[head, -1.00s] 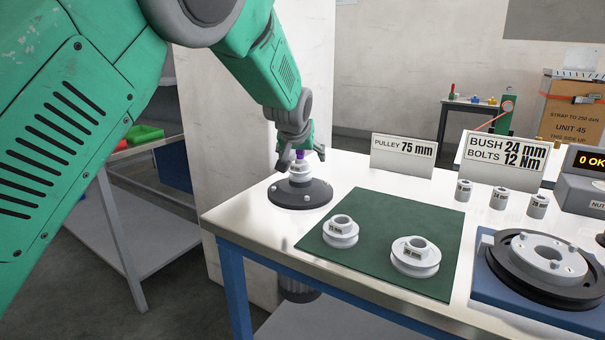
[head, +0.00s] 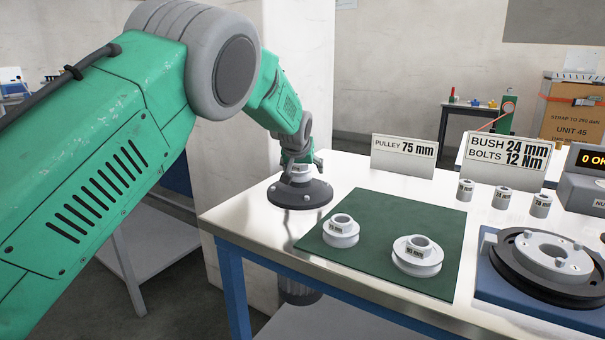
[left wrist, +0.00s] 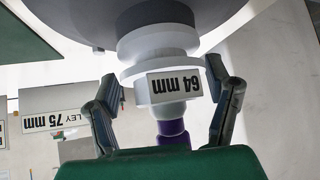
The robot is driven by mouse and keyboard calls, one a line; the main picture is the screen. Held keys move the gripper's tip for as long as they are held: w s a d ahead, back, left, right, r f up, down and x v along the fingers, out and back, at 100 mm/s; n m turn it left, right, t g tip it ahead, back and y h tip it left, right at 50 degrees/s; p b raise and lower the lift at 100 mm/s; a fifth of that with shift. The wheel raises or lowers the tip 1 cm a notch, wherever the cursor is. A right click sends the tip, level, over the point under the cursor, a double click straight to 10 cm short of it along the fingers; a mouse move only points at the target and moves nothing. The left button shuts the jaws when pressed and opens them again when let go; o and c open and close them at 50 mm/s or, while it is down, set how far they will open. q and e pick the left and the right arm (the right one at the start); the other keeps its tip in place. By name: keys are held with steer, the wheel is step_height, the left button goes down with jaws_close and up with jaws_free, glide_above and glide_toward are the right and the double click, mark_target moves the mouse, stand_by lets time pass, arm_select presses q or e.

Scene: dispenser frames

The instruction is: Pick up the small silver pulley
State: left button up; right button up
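A silver stepped pulley-like piece labelled 64 mm (left wrist: 160,72) sits on a dark round base (head: 300,195) at the table's left corner. It has a purple tip (left wrist: 172,132), seen in the left wrist view. My left gripper (head: 299,166) is around this piece from above. In the left wrist view my left gripper (left wrist: 172,100) is open, one finger on each side, with gaps to the piece. Two more silver pulleys stand on the green mat: a smaller one (head: 341,236) and a larger one (head: 417,262). My right gripper is not in view.
The green mat (head: 375,208) lies right of the base. A PULLEY 75 mm sign (head: 404,156) and a BUSH 24 mm sign (head: 503,160) stand behind. Several small bushes (head: 502,198) and a blue fixture with a ring (head: 550,265) are at right.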

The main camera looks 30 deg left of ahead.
arm_select(q)
steer(key=shift+a+f, duration=0.1)
steer(key=shift+a, duration=0.3)
steer(key=c, duration=1.2)
steer(key=shift+c, duration=0.2)
steer(key=shift+d, duration=0.1)
steer(key=shift+w+r, duration=0.1)
steer(key=shift+r, duration=0.1)
step_height(320, 180, up, 28)
steer(key=p, duration=1.6)
steer(key=shift+r, duration=0.15)
stand_by(0.4)
steer(key=shift+r, duration=0.15)
stand_by(0.4)
